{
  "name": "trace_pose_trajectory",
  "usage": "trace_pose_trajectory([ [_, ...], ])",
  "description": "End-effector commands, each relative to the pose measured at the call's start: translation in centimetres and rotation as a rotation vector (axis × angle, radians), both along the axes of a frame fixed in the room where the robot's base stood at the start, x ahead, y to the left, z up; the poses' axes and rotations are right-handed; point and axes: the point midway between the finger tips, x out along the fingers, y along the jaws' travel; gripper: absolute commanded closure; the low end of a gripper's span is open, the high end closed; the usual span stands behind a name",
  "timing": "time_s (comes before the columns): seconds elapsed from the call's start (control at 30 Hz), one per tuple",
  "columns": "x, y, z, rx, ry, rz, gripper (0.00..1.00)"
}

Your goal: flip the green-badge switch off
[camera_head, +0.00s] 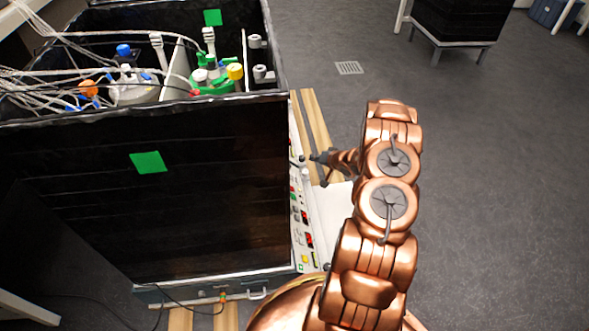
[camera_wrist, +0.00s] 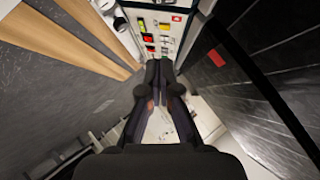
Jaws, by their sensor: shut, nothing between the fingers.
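The green-badge unit is a tall black box (camera_head: 150,215) with a green badge (camera_head: 148,162) on its near wall and another green patch on its far inner wall. Its narrow control panel (camera_head: 299,222) faces right, with red, green and yellow parts; I cannot tell which part is the switch or its position. My gripper (camera_head: 316,158) is shut and empty, beside the panel's far end. In the wrist view my gripper's dark fingertips (camera_wrist: 159,68) are together, pointing at a pale panel (camera_wrist: 158,38) with yellow and red parts. The fingertips cover its lower part; contact is unclear.
Bottles with coloured caps (camera_head: 235,72) and white tubes fill the open box. Wooden strips (camera_head: 311,115) lie on the floor by it. The wrist view shows a red badge (camera_wrist: 217,57) on a dark wall at right. Grey floor (camera_head: 490,180) at right is clear.

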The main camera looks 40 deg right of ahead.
Motion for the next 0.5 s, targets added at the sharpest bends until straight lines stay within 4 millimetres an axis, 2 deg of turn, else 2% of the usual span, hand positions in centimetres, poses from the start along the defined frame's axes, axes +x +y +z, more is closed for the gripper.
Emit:
trace_pose_trajectory([
  [0.23, 0.6, 0.3, -1.5, 0.024, -0.016, 0.003, 1.00],
  [0.5, 3.9, 0.7, -4.0, 0.023, -0.013, 0.003, 1.00],
])
